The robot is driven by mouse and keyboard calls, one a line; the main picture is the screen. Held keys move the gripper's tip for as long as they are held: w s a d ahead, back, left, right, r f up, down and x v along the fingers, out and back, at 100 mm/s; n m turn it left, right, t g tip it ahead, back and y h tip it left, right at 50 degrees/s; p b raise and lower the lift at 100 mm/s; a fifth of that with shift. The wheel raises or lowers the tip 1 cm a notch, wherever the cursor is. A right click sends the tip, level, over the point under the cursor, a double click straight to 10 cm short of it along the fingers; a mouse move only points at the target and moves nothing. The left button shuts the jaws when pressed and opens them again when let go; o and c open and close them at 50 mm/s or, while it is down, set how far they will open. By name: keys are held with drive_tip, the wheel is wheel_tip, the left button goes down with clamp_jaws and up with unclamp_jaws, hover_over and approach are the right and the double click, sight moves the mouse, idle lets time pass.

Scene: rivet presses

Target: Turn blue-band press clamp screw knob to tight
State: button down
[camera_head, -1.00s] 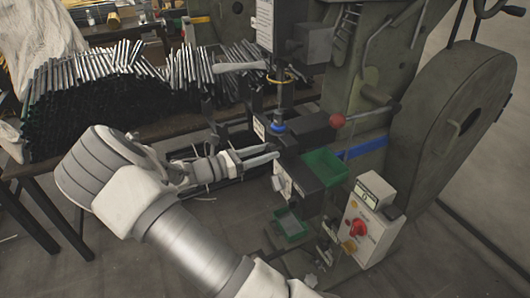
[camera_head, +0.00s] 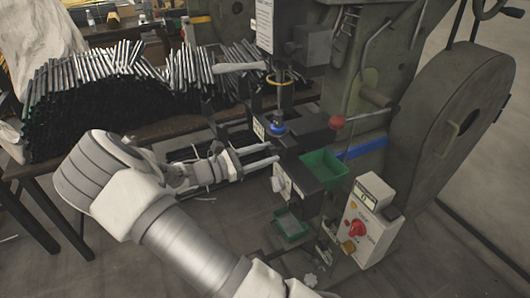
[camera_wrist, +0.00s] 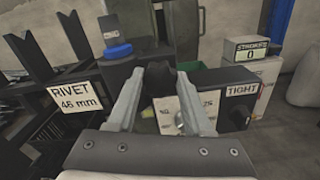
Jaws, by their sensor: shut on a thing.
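The green press with the blue band (camera_head: 365,147) stands right of centre in the head view. My gripper (camera_head: 274,153) reaches its dark fixture from the left, level with the front of the block. In the wrist view my gripper (camera_wrist: 168,72) has its two fingers on either side of a dark knob (camera_wrist: 164,82) and is shut on it. A white label reading TIGHT (camera_wrist: 242,90) is to the right of the knob. The fingers and knob partly hide the panel behind. The knob's pointer or turn angle cannot be made out.
A blue-ringed plunger (camera_head: 277,127), a red ball lever (camera_head: 337,122) and a green bin (camera_head: 323,168) are close to my gripper. A control box with a red knob (camera_head: 358,228) stands lower right. A RIVET 46 mm label (camera_wrist: 75,94) is at left in the wrist view.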

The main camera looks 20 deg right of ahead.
drive_tip(key=m, duration=0.3)
drive_tip(key=shift+f+m, duration=0.1)
drive_tip(key=shift+m, duration=0.3)
drive_tip(key=m, duration=0.3)
drive_tip(key=shift+s+m+b, duration=0.1)
drive_tip(key=shift+m+b, duration=0.2)
drive_tip(key=shift+b, duration=0.05)
drive_tip(key=m+b, duration=0.1)
drive_tip(key=m, duration=0.2)
drive_tip(key=shift+f+m, duration=0.15)
drive_tip(key=shift+m, duration=0.15)
drive_tip(key=m+b, duration=0.1)
drive_tip(key=m, duration=0.3)
drive_tip(key=shift+f+m+b, duration=0.1)
drive_tip(key=shift+m+b, duration=0.2)
drive_tip(key=shift+b, duration=0.1)
drive_tip(key=m+b, duration=0.1)
drive_tip(key=m, duration=0.2)
drive_tip(key=shift+m+b, duration=0.3)
drive_tip(key=shift+b, duration=0.05)
drive_tip(key=m+b, duration=0.2)
drive_tip(key=m, duration=0.2)
drive_tip(key=shift+f+m, duration=0.15)
drive_tip(key=shift+m, duration=0.15)
drive_tip(key=m+b, duration=0.3)
drive_tip(key=m, duration=0.1)
drive_tip(key=shift+a, duration=0.1)
drive_tip(key=shift+m+b, duration=0.7)
drive_tip(key=shift+m, duration=0.4)
